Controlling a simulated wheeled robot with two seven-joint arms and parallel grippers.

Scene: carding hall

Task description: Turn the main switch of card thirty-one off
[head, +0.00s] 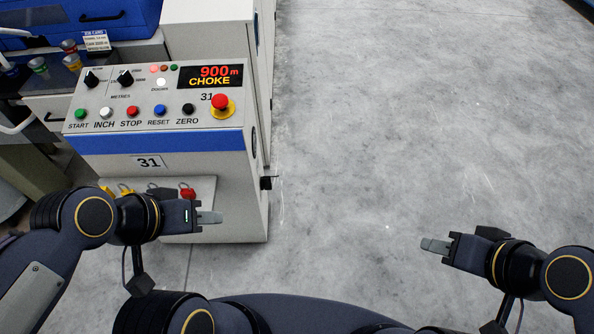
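Card thirty-one's grey control cabinet (225,165) stands at the left, with a "31" label on its front. A small black fitting (266,183) sticks out low on its right side. It may be the main switch, but its handle position cannot be read. The sloping panel carries two black rotary knobs, one of them here (125,77), and a red mushroom button (220,102) on a yellow base. My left gripper (210,217) is in front of the cabinet's lower front, appears shut and holds nothing. My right gripper (435,245) is over the floor at right, also apparently shut and empty.
The panel has a row of coloured buttons (132,111) and a lit display (210,76) reading "900m CHOKE". Yellow, black and red padlocks, the red one here (187,192), hang on the cabinet's lower front. The concrete floor (400,130) to the right is clear.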

